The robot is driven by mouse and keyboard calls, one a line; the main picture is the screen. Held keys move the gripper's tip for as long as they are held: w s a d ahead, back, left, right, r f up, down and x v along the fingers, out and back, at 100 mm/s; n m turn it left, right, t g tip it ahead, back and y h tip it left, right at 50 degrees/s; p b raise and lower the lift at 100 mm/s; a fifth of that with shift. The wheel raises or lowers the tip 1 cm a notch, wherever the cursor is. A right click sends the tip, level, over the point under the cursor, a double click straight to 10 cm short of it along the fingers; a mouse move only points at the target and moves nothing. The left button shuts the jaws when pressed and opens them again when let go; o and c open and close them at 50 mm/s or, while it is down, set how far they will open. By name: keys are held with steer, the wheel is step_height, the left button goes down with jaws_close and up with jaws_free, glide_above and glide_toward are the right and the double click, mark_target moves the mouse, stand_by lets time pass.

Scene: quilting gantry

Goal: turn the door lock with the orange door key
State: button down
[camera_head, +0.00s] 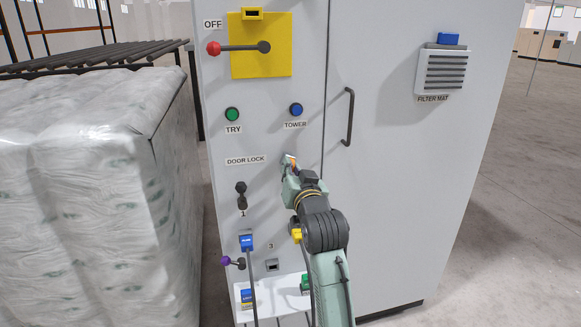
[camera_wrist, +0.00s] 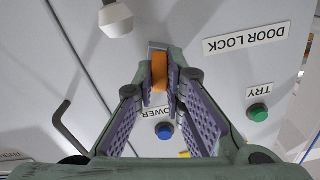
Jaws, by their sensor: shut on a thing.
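My gripper (camera_head: 291,165) is in front of the grey cabinet, right of the "DOOR LOCK" label (camera_head: 245,161). It is shut on the orange door key (camera_wrist: 160,72), which stands upright between its fingertips in the wrist view. A little of the orange key (camera_head: 292,161) also shows in the head view. Just beyond the key's far end a small grey plate (camera_wrist: 157,45) lies against the panel, beside the label; it looks like the door lock. I cannot tell how deep the key is in it. My gripper and the key cover most of the lock.
A pale knob (camera_wrist: 116,19) sticks out near the fingertips in the wrist view. The black door handle (camera_head: 349,117) is to the right. The green TRY button (camera_head: 232,114) and blue TOWER button (camera_head: 296,109) are above. A wrapped pallet (camera_head: 90,190) stands left.

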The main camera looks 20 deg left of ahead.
steer(key=n+b, duration=0.1)
steer(key=n, duration=0.2)
steer(key=shift+n, duration=0.3)
steer(key=c, duration=1.6)
jaws_free()
